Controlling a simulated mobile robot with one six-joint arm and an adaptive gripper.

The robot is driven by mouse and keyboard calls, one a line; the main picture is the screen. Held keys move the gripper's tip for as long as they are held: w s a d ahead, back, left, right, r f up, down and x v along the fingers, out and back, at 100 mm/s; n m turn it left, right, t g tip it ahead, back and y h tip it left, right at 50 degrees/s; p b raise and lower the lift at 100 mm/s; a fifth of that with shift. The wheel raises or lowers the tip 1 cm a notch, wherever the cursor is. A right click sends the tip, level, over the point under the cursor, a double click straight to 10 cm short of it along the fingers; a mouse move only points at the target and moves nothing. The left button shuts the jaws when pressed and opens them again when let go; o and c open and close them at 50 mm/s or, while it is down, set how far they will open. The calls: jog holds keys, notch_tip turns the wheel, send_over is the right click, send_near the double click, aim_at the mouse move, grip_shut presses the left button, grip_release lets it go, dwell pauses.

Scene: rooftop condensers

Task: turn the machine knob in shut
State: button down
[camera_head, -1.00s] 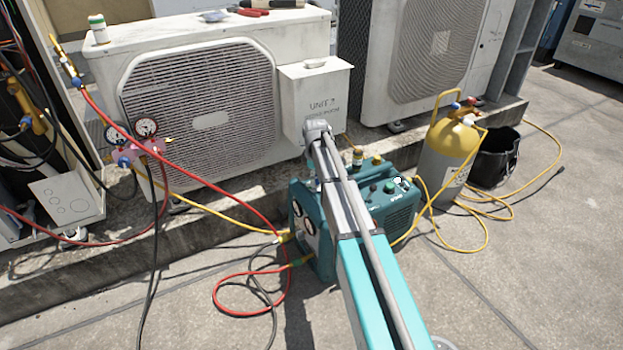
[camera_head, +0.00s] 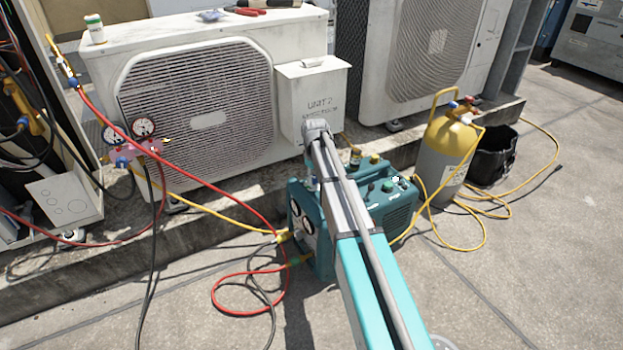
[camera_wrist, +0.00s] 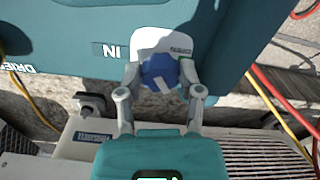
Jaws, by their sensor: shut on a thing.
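The teal recovery machine (camera_head: 400,214) stands on the ground in front of the white condenser. In the wrist view its teal panel (camera_wrist: 75,40) bears a label reading IN. The blue knob (camera_wrist: 160,72) with a pale pointer bar sits on a white plate beside this label. My gripper (camera_wrist: 161,80) is shut on the knob, one finger at each side of it. In the head view my arm reaches over the machine and hides the gripper and the knob.
Red and yellow hoses (camera_head: 250,270) run to the machine's left side from a gauge manifold (camera_head: 140,146). A yellow-topped grey cylinder (camera_head: 448,160) and a black bucket (camera_head: 494,158) stand to the right. Open concrete lies in front.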

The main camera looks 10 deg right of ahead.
jog(key=m, duration=0.6)
jog(key=shift+s+a, duration=0.1)
jog(key=shift+a, duration=0.15)
jog(key=m, duration=0.4)
jog(key=shift+d+m, duration=0.1)
jog(key=shift+m, duration=0.5)
jog(key=shift+d, duration=0.1)
jog(key=shift+c, duration=1.3)
grip_release()
